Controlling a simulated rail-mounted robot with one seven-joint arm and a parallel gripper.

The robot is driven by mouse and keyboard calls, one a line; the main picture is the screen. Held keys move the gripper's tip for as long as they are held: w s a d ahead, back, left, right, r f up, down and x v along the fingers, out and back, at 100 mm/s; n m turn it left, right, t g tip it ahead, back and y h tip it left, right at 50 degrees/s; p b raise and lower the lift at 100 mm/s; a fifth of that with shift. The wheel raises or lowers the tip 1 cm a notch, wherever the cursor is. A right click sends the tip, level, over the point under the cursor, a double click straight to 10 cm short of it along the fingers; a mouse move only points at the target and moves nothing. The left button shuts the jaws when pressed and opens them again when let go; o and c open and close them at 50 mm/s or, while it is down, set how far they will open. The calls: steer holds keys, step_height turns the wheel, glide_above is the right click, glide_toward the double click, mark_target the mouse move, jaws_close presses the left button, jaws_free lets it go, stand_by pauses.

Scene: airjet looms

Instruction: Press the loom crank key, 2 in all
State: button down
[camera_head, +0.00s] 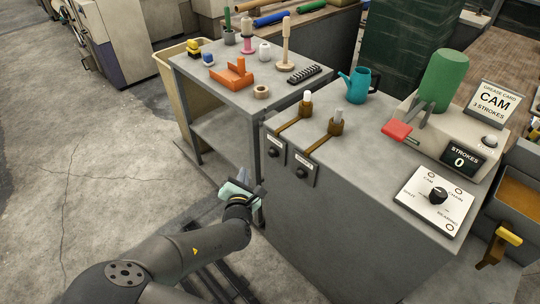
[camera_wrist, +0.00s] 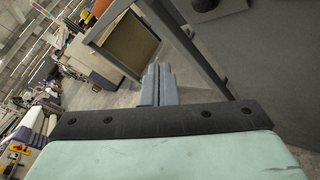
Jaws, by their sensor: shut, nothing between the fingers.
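No part that I can tell for sure as the loom crank key shows in either view. My gripper (camera_head: 247,185) is in front of the left corner of the grey cabinet (camera_head: 330,220) in the head view, below its top and apart from the controls there. In the wrist view my gripper (camera_wrist: 158,70) has its two grey fingers together, shut and empty. Two black knobs on label plates, the left knob (camera_head: 273,152) and the right knob (camera_head: 301,172), sit on the cabinet's front face. A dark round part (camera_wrist: 205,6) shows at the top of the wrist view.
The cabinet top holds a teal watering can (camera_head: 359,86), a red-handled pump with a green cylinder (camera_head: 443,80), a counter reading 0 (camera_head: 459,161) and a selector dial (camera_head: 437,196). A grey table (camera_head: 215,87) with small tools stands left. Floor at left is clear.

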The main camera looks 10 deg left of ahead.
steer(key=w+d, duration=0.4)
steer(key=w, duration=0.2)
steer(key=shift+d+b, duration=0.15)
steer(key=shift+b, duration=0.3)
steer(key=shift+w, duration=0.15)
stand_by(1.6)
steer(key=shift+w+d, duration=0.25)
steer(key=shift+w, duration=0.05)
steer(key=shift+w+d, duration=0.3)
steer(key=shift+w, duration=0.15)
stand_by(0.8)
steer(key=shift+s, duration=0.1)
steer(key=shift+s+a, duration=0.5)
steer(key=shift+s, duration=0.2)
steer(key=s+a, duration=0.1)
steer(key=s, duration=0.1)
steer(key=s+a, duration=0.2)
steer(key=shift+p, duration=0.4)
